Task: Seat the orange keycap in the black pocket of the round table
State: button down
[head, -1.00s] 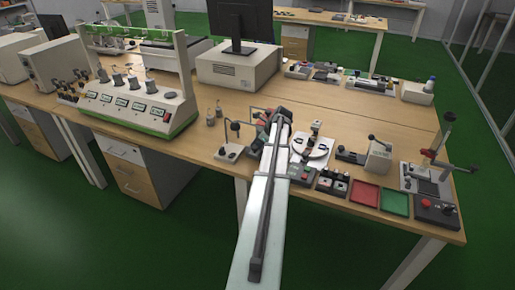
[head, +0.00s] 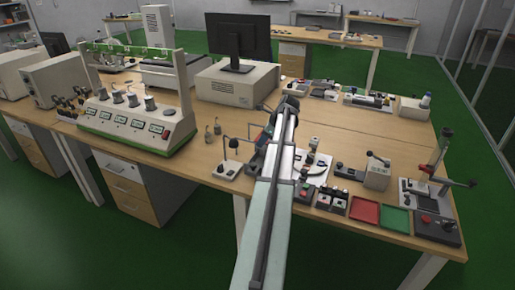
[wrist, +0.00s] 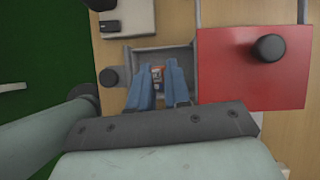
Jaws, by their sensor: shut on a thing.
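My gripper (wrist: 158,84) shows in the wrist view with blue fingers pointing into a grey open-topped tray (wrist: 180,56). The fingers are shut on a small orange and whitish piece, which looks like the orange keycap (wrist: 157,71); the fingers hide most of it. I cannot tell if it touches the tray floor. In the head view my arm hides the gripper's fingertips. The round table (head: 322,172) is a pale disc with dark parts just right of my arm, partly covered by it. The black pocket cannot be made out clearly, and the round table is not recognisable in the wrist view.
A red panel with a black knob (wrist: 285,82) lies right of the tray. A white box (wrist: 126,17) is beyond it. A small lamp-like stand (head: 229,168) is left of my arm. Red (head: 365,212) and green trays (head: 396,219) and a lever press (head: 376,176) stand to the right.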

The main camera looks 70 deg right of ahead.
jog(key=s+d, duration=0.4)
jog(key=m, duration=0.1)
send_over(299, 159)
jog(key=d, duration=0.1)
jog(key=shift+h, duration=0.3)
notch_tip(299, 159, down, 4)
jog(key=shift+w+d+f, duration=0.1)
jog(key=shift+w, duration=0.05)
jog(key=shift+f, duration=2.2)
jog(key=shift+f, duration=0.4)
jog(key=c, duration=1.1)
grip_release()
jog(key=shift+o, duration=0.2)
jog(key=shift+r, duration=0.1)
jog(key=shift+o, duration=0.3)
jog(key=shift+r, duration=2.9)
